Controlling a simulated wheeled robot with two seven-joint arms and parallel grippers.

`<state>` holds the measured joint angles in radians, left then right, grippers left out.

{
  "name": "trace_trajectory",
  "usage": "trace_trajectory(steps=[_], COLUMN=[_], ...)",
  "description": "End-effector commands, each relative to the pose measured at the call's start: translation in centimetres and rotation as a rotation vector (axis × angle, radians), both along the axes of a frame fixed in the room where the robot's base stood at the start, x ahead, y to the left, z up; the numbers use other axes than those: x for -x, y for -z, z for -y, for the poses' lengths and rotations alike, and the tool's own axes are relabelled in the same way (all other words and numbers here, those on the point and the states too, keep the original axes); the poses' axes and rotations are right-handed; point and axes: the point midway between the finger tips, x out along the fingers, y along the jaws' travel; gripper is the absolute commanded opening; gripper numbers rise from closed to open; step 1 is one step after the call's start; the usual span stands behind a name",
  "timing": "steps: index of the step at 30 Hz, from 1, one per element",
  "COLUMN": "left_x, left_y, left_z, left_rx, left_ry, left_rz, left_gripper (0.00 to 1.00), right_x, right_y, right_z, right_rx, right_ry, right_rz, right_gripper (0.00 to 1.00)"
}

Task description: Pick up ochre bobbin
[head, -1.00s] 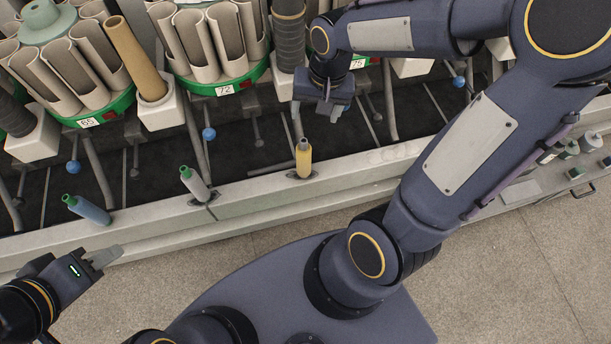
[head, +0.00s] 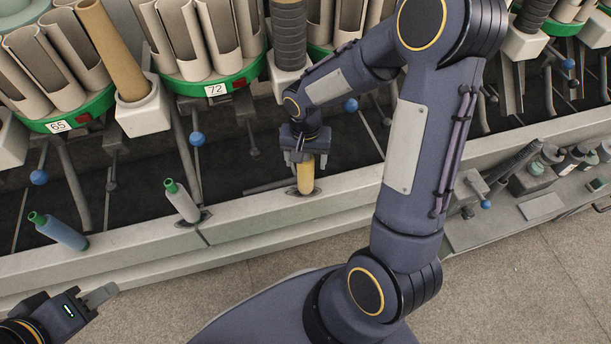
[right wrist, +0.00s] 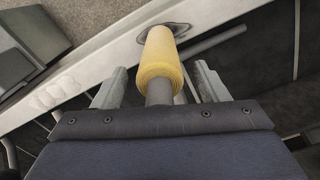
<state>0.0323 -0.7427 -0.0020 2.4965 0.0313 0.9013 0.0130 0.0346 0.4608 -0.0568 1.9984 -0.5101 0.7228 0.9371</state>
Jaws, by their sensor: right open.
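The ochre bobbin (head: 306,178) stands upright on the pale rail (head: 245,218) of the machine in the head view. My right gripper (head: 304,156) is over its top end, coming down from above. In the right wrist view the bobbin (right wrist: 161,65) lies between the two open fingers of the right gripper (right wrist: 158,88), with a gap on each side. The bobbin's far end meets a dark patch on the rail. My left gripper (head: 98,297) is at the lower left, away from the bobbin; its jaw opening is not clear.
A white bobbin (head: 182,201) and a blue bobbin (head: 58,231) stand left along the rail, tilted in view. Machine units with green rings (head: 216,88) and blue-balled levers (head: 197,139) stand behind. A ledge (head: 520,215) at right holds several small items.

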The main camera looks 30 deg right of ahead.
Motion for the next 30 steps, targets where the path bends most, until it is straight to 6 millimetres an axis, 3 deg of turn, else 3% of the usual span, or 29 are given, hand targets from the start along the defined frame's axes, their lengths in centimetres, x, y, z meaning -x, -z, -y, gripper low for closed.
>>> trace_trajectory(steps=[2,8,18,30], left_x=[0.0,0.0,0.0,0.0], left_y=[0.5,0.4,0.4,-0.1], left_z=[0.0,0.0,0.0,0.0], left_rx=[0.000,0.000,0.000,0.000], left_ry=[0.000,0.000,0.000,0.000], left_rz=[0.000,0.000,0.000,0.000], left_gripper=[0.36,0.36,0.36,0.36], right_x=[0.0,0.0,0.0,-0.1], right_y=[1.0,0.8,0.8,-0.2], right_z=[0.0,0.0,0.0,0.0], right_rx=[-0.001,-0.001,-0.001,0.000], right_ry=[0.001,0.000,0.000,-0.001], right_rz=[-0.001,0.001,0.001,0.004], right_gripper=[0.67,0.67,0.25,0.25])
